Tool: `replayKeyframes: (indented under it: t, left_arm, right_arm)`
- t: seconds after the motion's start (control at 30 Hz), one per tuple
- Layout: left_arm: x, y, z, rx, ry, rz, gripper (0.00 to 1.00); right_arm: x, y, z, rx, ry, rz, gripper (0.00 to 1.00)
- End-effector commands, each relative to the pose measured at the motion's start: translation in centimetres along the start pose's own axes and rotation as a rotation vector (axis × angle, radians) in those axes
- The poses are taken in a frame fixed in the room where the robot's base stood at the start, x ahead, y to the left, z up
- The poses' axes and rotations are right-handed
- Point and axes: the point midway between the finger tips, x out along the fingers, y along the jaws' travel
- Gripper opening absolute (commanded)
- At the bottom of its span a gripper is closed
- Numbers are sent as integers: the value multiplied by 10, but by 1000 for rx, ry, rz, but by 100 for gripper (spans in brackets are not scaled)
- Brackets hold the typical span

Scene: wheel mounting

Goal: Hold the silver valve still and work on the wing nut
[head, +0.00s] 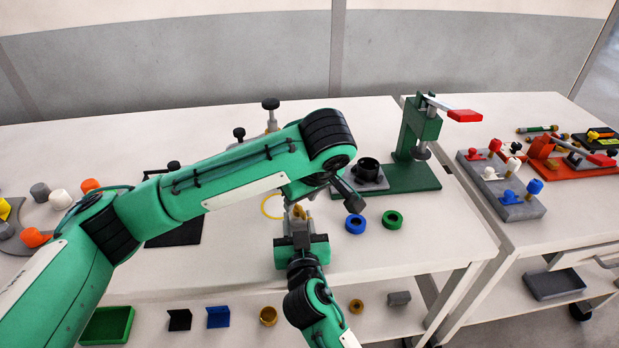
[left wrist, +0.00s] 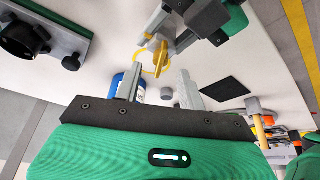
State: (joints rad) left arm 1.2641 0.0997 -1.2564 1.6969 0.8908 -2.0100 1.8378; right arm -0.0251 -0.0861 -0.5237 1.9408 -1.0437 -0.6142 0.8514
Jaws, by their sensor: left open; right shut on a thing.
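The silver valve (left wrist: 157,22) is held above the table by my right gripper (left wrist: 196,30), which is shut on it. In the head view my right gripper (head: 299,228) comes up from the front edge, and the valve is mostly hidden there. The gold wing nut (left wrist: 157,54) sits on the valve and shows in the head view as a small gold spot (head: 298,212). My left gripper (left wrist: 160,84) is open and empty, with its fingers pointing towards the wing nut and apart from it. In the head view my left arm hides most of that gripper.
A green press (head: 420,130) with a red handle stands to the right. A black mat (head: 172,236) lies left.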

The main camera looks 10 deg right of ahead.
Motion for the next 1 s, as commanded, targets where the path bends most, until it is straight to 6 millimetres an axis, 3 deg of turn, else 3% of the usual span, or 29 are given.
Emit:
replayKeyframes:
  t: [0.3,0.5,1.0]
  left_arm:
    - [-55,0,-1,2,5,2,40]
    - [-81,0,0,1,2,1,40]
    - [-92,0,0,0,0,-1,40]
  right_arm:
    - [0,0,1,0,-2,0,6]
    - [0,0,1,0,-2,0,6]
    - [0,0,1,0,-2,0,6]
